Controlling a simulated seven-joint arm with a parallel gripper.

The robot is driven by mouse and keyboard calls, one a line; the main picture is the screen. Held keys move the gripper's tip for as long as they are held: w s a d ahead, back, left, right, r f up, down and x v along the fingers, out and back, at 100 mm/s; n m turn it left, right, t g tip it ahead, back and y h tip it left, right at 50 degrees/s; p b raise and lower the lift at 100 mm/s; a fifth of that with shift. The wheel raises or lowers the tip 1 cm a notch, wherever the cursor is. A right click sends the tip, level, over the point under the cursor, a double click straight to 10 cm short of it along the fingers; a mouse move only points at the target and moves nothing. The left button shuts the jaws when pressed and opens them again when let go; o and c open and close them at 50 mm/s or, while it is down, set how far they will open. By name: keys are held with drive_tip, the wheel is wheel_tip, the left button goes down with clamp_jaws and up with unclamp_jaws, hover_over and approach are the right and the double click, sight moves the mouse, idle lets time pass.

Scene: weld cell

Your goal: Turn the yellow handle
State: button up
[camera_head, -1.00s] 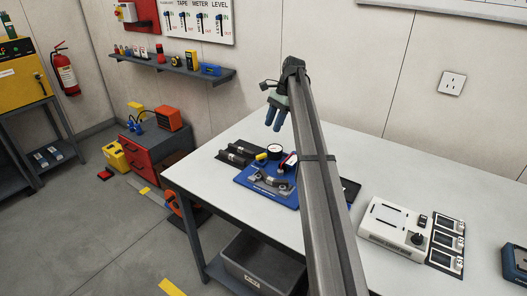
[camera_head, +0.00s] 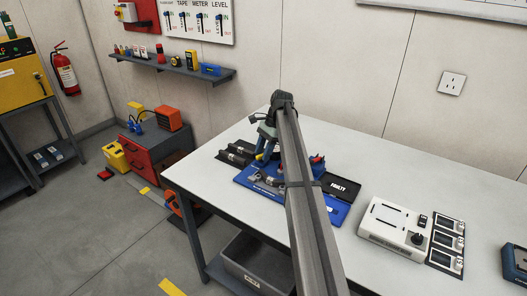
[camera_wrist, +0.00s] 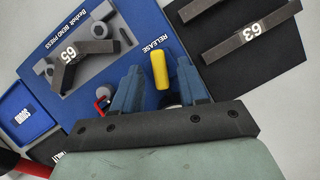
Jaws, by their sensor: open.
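The yellow handle (camera_wrist: 159,71) is a short rounded bar beside the word RELEASE on the blue bend press base (camera_wrist: 135,25). In the head view only a small yellow part (camera_head: 260,156) shows next to my gripper. My gripper (camera_wrist: 158,72) has its two blue fingers apart, low over the press. In the wrist view the handle shows between the fingers, nearer the right one. I cannot tell whether a finger touches it. A bent grey piece marked 65 (camera_wrist: 82,52) lies on the press. The gauge seen earlier is hidden behind my arm and gripper.
Dark bars, one marked 63 (camera_wrist: 252,32), lie on a black mat beside the press. A white device (camera_head: 395,225) stands right. The table's back (camera_head: 350,140) is clear.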

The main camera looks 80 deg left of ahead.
clamp_jaws()
idle(0.3)
drive_tip(key=shift+a+n, duration=0.2)
drive_tip(key=shift+n, duration=0.6)
drive_tip(key=shift+s+n+t+h, duration=0.15)
drive_tip(key=shift+n+t+h, duration=0.25)
drive_tip(key=shift+n+h, duration=0.75)
drive_tip(key=shift+n+y, duration=0.35)
